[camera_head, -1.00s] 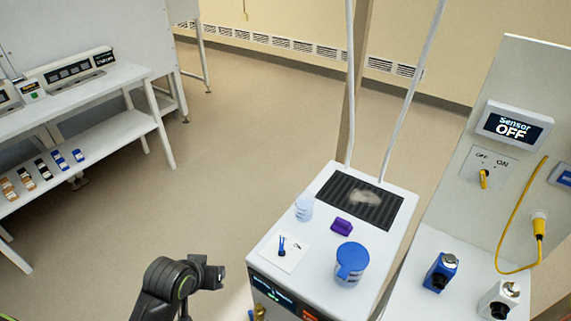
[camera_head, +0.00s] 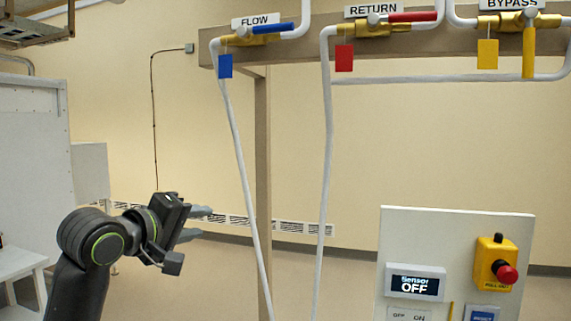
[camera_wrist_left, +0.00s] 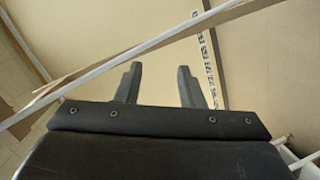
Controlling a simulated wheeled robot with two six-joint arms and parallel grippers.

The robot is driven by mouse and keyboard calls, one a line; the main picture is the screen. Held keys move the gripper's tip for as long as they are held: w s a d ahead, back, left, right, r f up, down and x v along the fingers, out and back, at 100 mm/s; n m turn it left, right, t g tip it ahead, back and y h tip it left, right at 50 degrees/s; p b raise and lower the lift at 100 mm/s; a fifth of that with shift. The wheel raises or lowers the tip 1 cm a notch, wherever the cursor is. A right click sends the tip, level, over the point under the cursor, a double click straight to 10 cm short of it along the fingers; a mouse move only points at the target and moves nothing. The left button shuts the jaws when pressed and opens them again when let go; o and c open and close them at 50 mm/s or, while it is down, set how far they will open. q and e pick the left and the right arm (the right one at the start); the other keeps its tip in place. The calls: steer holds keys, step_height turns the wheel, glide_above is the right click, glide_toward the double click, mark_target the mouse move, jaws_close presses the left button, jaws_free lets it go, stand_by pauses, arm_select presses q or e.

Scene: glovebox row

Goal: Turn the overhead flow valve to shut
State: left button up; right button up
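The flow valve (camera_head: 250,36) is a brass body on an overhead beam, under a FLOW label, with a blue lever (camera_head: 272,28). The lever points right, about in line with the pipe. A blue tag (camera_head: 225,66) hangs below it. My left gripper (camera_head: 200,223) is well below and left of the valve in the head view, fingers pointing right. In the left wrist view its two fingers (camera_wrist_left: 157,84) are apart with nothing between them. The right gripper is out of view.
The return valve's red lever (camera_head: 412,16) lies along its pipe. The bypass valve's yellow lever (camera_head: 528,52) hangs down. White pipes (camera_head: 327,150) and a post (camera_head: 263,160) stand right of my gripper. A panel (camera_head: 455,235) carries a Sensor OFF display (camera_head: 415,285) and a red button (camera_head: 507,274).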

arm_select(q)
steer(key=s+d+r+t+h, duration=0.1)
steer(key=s+d+r+h, duration=0.1)
steer(key=r, duration=0.7)
steer(key=s+d+r+h, duration=0.1)
steer(key=s+r, duration=0.1)
steer(key=r, duration=0.6)
steer(key=n+h, duration=0.1)
steer(key=h, duration=0.2)
glide_toward(276, 28)
steer(key=p+x, duration=1)
steer(key=x, duration=0.2)
steer(key=shift+s+r, duration=0.1)
steer(key=shift+r, duration=0.05)
steer(key=shift+w+d, duration=0.25)
steer(key=shift+w, duration=0.05)
jaws_close()
